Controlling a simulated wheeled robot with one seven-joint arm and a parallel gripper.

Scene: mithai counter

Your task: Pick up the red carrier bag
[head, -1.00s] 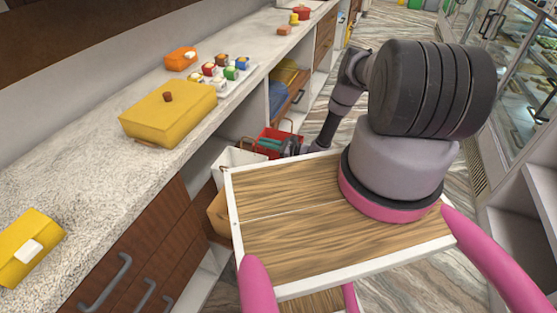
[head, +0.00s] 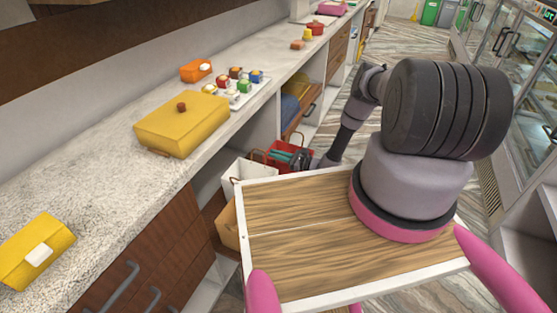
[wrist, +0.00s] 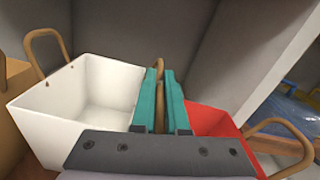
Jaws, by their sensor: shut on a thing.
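The red carrier bag (head: 270,158) stands low beside the counter in the head view, partly hidden by my gripper and tray. In the wrist view its red side (wrist: 208,122) shows at the right, with one brown loop handle at far right. My gripper (wrist: 160,78) has its teal fingers shut on the bag's other brown handle, which stands upright between them. In the head view my gripper (head: 284,155) is at the bag's top. I cannot tell whether the bag's base touches the surface below.
An open white bag (wrist: 75,95) is close on the left, beside the fingers, with a tan bag (wrist: 12,120) beyond it. A grey panel (wrist: 235,50) rises behind the red bag. The counter (head: 110,170) overhangs on the left in the head view. Floor (head: 405,35) is clear further ahead.

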